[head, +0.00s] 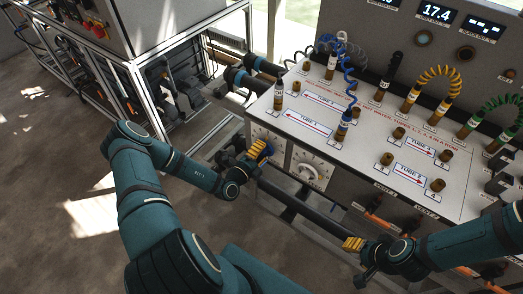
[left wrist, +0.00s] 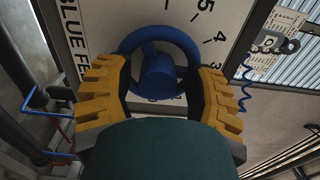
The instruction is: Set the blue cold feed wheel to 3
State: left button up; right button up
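The blue cold feed wheel (head: 268,149) is on the front of the bench, at its left end. In the left wrist view the blue wheel (left wrist: 160,75) has a round rim and hub, in front of a pale dial plate (left wrist: 222,22) with 5, 4 and 3 visible. Lower marks are partly hidden. My left gripper (head: 257,151) is at the wheel, its yellow fingers (left wrist: 163,85) on opposite sides of the rim. Whether they press on it I cannot tell. My right gripper (head: 352,243) is away from the wheel, below the bench's front edge; its finger gap is not clear.
A white wheel on a dial (head: 308,173) is just right of the blue one. The bench top (head: 335,150) carries brass fittings, tube labels and coiled hoses. Displays (head: 436,14) are on the back panel. A dark pipe (head: 325,222) runs below the dials. Floor at left is open.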

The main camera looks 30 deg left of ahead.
pick_arm(q)
jog(key=s+p, duration=0.2)
jog(key=s, duration=0.5)
jog(key=shift+a, duration=0.25)
jog(key=shift+f, duration=0.1)
